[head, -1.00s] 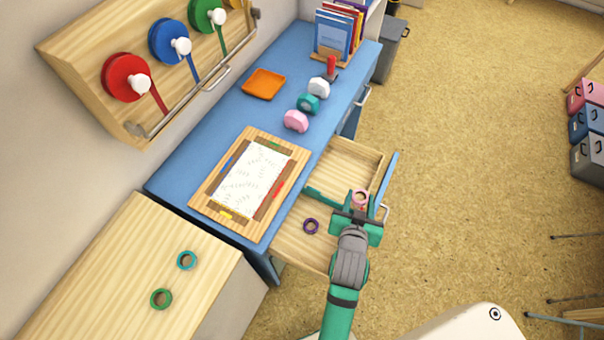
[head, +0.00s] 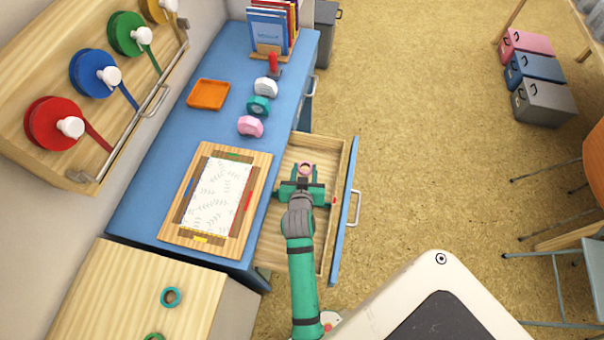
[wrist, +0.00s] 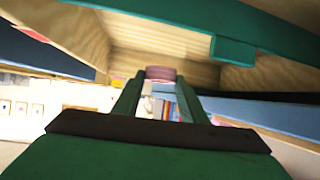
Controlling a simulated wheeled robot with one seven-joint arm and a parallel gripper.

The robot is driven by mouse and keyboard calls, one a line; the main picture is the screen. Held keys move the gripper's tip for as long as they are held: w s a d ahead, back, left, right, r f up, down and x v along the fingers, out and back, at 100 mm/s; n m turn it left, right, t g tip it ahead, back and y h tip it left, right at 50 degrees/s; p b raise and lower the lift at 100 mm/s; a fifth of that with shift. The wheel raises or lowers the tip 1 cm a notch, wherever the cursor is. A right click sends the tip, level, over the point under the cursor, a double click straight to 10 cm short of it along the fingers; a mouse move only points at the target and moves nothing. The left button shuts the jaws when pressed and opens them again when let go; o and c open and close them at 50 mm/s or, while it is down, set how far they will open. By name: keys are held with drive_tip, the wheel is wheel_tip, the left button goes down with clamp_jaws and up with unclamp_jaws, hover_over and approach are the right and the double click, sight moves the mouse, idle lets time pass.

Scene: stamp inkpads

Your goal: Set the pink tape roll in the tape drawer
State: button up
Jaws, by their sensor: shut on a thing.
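The pink tape roll (head: 305,167) is held at the tips of my gripper (head: 304,178), over the open drawer (head: 343,225) of the blue desk. In the wrist view the pink roll (wrist: 160,73) sits between the two fingertips, with pale drawer wood behind it. My gripper is shut on the roll. I cannot tell its exact height above the drawer floor. A teal divider (wrist: 232,50) shows in the wrist view. My arm and gripper hide part of the drawer, and the purple roll seen earlier is not visible.
A wooden board with a patterned sheet (head: 216,200) lies on the desk left of the drawer. Pink, teal and white dispensers (head: 258,106) stand behind it, near an orange tray (head: 208,94). A teal ring (head: 170,297) lies on the wooden cabinet.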

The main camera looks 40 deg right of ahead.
sight(302, 174)
drive_tip(key=shift+w+f, duration=0.8)
drive_tip(key=shift+f, duration=1.65)
drive_tip(key=shift+f, duration=0.5)
